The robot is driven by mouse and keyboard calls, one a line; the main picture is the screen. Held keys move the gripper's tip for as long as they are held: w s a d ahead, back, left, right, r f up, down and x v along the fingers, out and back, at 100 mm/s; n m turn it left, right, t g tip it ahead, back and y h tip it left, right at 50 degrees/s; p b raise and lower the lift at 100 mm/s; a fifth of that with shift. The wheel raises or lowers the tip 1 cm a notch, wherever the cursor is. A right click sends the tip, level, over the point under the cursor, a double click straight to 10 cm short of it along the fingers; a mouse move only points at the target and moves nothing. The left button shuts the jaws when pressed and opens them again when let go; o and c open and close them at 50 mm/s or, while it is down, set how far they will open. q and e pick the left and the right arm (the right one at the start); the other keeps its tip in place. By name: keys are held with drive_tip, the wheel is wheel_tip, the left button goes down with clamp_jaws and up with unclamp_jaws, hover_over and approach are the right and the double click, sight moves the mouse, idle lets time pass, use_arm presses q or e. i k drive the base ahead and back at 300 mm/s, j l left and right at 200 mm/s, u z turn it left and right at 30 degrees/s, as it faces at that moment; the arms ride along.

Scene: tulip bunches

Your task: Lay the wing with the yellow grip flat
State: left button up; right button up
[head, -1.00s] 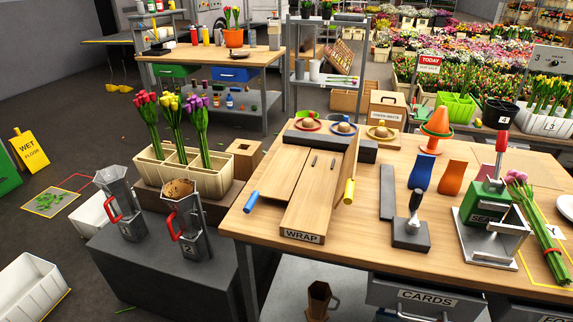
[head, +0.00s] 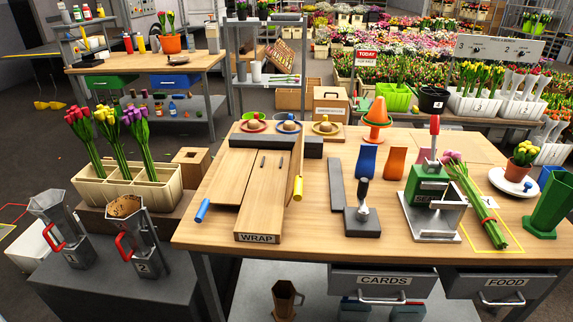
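The wooden wrap board (head: 258,215), labelled WRAP, lies on the workbench in the head view. The wing with the yellow grip is on the board's right side. It shows only as a narrow strip and looks raised; its exact angle is hard to tell. Its yellow grip (head: 298,188) sticks out near the front right. The other wing (head: 226,178), on the left, looks flat, with its blue grip (head: 202,211) at its front left corner. Neither of my grippers is in view.
A dark weight bar (head: 308,147) and dishes stand behind the board. A grey plate with a lever (head: 362,222) and a green press (head: 428,190) stand to its right. Jugs (head: 137,240) and a tulip crate (head: 125,190) stand left. The bench front before the board is clear.

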sight(296, 168)
drive_tip(key=i+l+u, duration=0.4)
drive_tip(key=l, duration=0.25)
drive_tip(key=i+l+u, duration=0.2)
drive_tip(key=l, duration=0.15)
drive_tip(key=i+l+u, duration=0.2)
drive_tip(key=l, duration=0.15)
drive_tip(key=k, duration=0.1)
